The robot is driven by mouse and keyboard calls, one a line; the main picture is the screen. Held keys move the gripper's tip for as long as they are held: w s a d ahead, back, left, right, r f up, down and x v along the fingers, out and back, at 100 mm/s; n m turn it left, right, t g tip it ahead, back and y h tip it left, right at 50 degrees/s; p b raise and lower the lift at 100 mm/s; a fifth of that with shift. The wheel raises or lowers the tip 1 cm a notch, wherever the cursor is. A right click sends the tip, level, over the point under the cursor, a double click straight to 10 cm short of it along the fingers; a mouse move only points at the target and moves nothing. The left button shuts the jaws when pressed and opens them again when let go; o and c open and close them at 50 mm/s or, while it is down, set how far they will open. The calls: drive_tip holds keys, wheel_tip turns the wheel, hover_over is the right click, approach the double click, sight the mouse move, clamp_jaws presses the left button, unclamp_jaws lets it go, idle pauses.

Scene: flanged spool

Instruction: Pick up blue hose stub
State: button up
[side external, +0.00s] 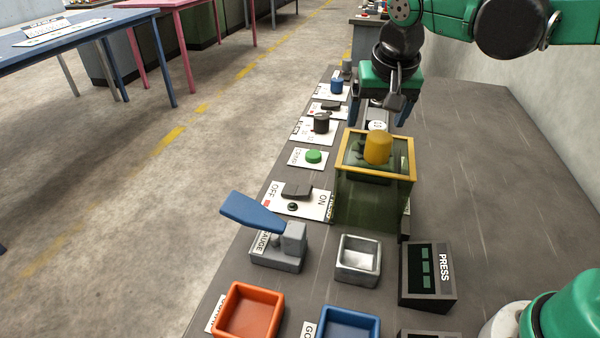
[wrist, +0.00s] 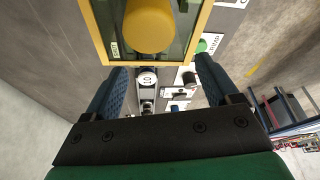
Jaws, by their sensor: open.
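My gripper (side external: 386,110) is open and empty, pointing down over the far part of the bench, just behind the yellow-framed box. Its two blue fingers also show in the wrist view (wrist: 160,72) with a gap between them. A small blue upright cylinder (side external: 337,86) stands on a white plate at the far left of the bench, to the left of my gripper and apart from it. I cannot tell whether it is the hose stub. A round white-faced piece (side external: 378,126) marked with digits lies below the fingers; it also shows between them in the wrist view (wrist: 148,80).
The clear box with a yellow frame (side external: 343,165) and yellow cylinder (side external: 378,148) stands close in front of my gripper. Black (side external: 321,122) and green (side external: 313,156) controls line the left edge. A blue-handled lever (side external: 254,212) and trays (side external: 248,312) are nearer. The bench's right side is clear.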

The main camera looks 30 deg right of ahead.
wheel_tip(320, 180, up, 4)
drive_tip(key=n+t+y, duration=0.1)
drive_tip(key=n+y, duration=0.2)
drive_tip(key=n, duration=0.6)
hover_over(380, 125)
drive_tip(key=s, duration=0.1)
drive_tip(key=shift+n, duration=0.3)
wheel_tip(380, 125, down, 10)
drive_tip(key=shift+d+r, duration=0.1)
drive_tip(key=shift+r, duration=0.15)
drive_tip(key=shift+w+f, duration=0.1)
drive_tip(key=shift+f, duration=0.65)
drive_tip(key=shift+x, duration=2.45)
clamp_jaws()
